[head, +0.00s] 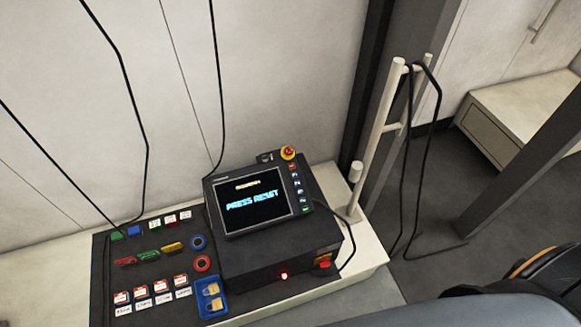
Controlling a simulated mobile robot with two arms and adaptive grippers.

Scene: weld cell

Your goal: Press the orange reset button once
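A black control box (265,262) stands on the pale bench, with a pendant screen (256,201) resting on top that reads "PRESS RESET". A red part with a yellow patch (323,263) is at the box's right front corner. I cannot tell for sure which of these is the orange reset button. Neither of my grippers shows in the head view.
Left of the box, a black board (100,270) holds coloured tags, locks and rings. A blue tray (221,303) with brass padlocks sits against the box. Black cables hang across the wall. A pale post rack (380,130) with a looped cable stands to the right.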

